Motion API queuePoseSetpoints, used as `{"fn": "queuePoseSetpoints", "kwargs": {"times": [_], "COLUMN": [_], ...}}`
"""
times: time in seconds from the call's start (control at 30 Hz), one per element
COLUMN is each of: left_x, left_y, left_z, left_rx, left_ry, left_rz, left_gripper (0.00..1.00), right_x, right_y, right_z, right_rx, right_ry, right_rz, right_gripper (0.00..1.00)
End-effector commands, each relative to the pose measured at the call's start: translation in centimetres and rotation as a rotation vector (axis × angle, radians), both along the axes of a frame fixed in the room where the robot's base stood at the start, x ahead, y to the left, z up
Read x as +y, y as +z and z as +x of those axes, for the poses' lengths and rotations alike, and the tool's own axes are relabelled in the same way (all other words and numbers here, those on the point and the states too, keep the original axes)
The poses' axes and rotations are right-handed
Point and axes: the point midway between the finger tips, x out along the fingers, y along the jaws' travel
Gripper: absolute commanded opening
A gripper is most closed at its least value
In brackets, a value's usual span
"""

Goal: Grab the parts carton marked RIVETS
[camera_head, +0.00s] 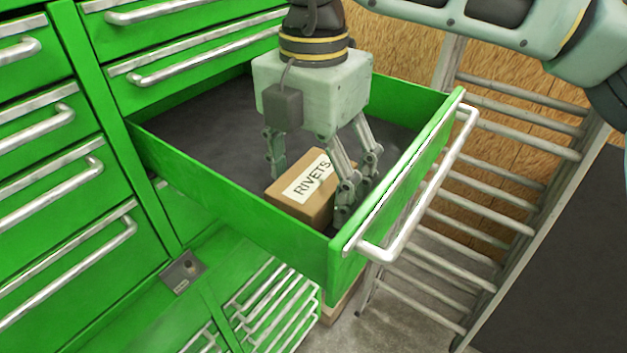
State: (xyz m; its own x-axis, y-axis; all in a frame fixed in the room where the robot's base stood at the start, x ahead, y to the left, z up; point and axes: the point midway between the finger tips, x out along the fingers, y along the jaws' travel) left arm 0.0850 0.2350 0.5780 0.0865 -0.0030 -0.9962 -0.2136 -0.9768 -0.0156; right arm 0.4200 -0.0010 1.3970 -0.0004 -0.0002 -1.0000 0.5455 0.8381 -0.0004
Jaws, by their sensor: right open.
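The brown parts carton (299,208) with a white label reading RIVETS lies in the open green drawer (229,216), near the drawer's front corner. My right gripper (309,183) points down into the drawer over the carton. It is open, with one finger at the carton's far left side and the other fingers at its right side, by the drawer front. I cannot tell whether the fingers touch the carton. Part of the carton's right side is hidden by the fingers. My left gripper is not in view.
The drawer front has a silver bar handle (425,190). Green cabinet drawers (50,215) with silver handles, shut, stand at the left. A metal ladder-like rack (510,165) stands at the right before a wooden wall. The rest of the drawer's dark floor (205,128) looks bare.

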Motion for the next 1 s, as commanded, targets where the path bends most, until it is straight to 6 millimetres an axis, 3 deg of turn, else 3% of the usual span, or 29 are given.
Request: {"fn": "queuePoseSetpoints", "kwargs": {"times": [0.1,0.77,1.0], "left_x": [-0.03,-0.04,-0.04], "left_y": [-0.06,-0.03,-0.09], "left_z": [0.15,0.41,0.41], "left_rx": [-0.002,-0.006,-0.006], "left_ry": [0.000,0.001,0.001], "left_rz": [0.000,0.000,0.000], "left_gripper": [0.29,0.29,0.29], "right_x": [0.01,0.03,0.04], "right_y": [-0.03,0.03,0.15], "right_z": [0.01,-0.01,0.01], "right_rx": [0.000,-0.001,-0.001], "right_ry": [0.000,0.001,0.001], "right_rz": [0.000,0.001,0.002], "right_gripper": [0.77,0.19,0.18]}}
